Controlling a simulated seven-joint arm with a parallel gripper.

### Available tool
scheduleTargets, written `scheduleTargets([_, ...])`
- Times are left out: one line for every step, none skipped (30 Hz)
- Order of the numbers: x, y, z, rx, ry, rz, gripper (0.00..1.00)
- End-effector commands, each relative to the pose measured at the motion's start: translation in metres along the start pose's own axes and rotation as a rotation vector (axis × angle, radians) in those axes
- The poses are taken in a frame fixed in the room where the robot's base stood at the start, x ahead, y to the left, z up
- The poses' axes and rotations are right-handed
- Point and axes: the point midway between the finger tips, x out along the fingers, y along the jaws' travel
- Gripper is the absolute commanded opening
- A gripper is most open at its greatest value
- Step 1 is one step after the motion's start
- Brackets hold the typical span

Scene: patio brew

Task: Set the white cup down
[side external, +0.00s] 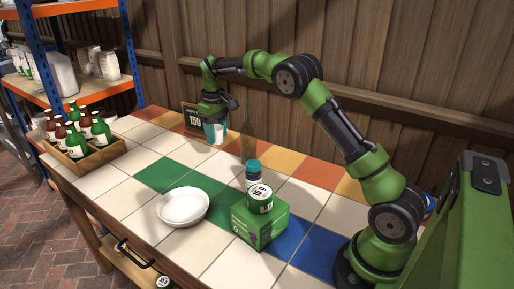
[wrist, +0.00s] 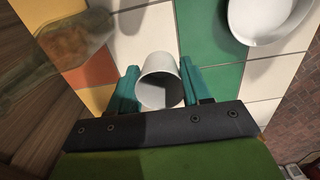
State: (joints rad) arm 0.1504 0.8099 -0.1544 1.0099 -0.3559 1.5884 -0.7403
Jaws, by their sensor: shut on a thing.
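The white cup (wrist: 159,82) is between the two teal fingers of my gripper (wrist: 158,90) in the wrist view, with its open mouth facing the camera. In the side view my gripper (side external: 214,124) is at the far part of the tiled table, near the chalkboard sign, and is shut on the cup (side external: 217,133). The cup looks close to the tiles, but I cannot tell whether it touches them.
A white bowl (side external: 183,207) stands on the tiles in front. A bottle crate (side external: 88,156) is at left. Tiles between are clear.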

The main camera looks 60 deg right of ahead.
Motion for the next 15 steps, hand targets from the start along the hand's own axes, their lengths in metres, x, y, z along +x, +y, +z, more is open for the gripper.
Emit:
scheduleTargets([0.009,-0.006,-0.006,-0.008,-0.002,0.001,0.20])
scheduleTargets([0.012,-0.008,-0.008,-0.010,-0.001,0.001,0.20])
scheduleTargets([0.017,-0.011,-0.011,-0.011,0.000,0.001,0.20])
scheduleTargets([0.020,-0.012,-0.012,-0.012,0.001,0.002,0.20])
scheduleTargets([0.024,-0.013,-0.013,-0.013,0.000,0.001,0.20])
scheduleTargets([0.031,-0.014,-0.014,-0.015,-0.001,0.000,0.20])
scheduleTargets([0.037,-0.015,-0.014,-0.015,-0.002,0.000,0.20])
scheduleTargets([0.043,-0.015,-0.014,-0.015,-0.002,0.000,0.20])
scheduleTargets([0.049,-0.015,-0.014,-0.014,-0.002,0.000,0.20])
scheduleTargets([0.054,-0.015,-0.014,-0.015,0.000,0.000,0.20])
scheduleTargets([0.059,-0.015,-0.014,-0.015,-0.001,0.000,0.20])
scheduleTargets([0.064,-0.015,-0.014,-0.015,0.000,0.000,0.20])
scheduleTargets([0.067,-0.015,-0.014,-0.015,0.000,0.000,0.20])
scheduleTargets([0.069,-0.015,-0.014,-0.015,0.001,0.001,0.20])
scheduleTargets([0.072,-0.014,-0.014,-0.015,0.002,0.001,0.20])
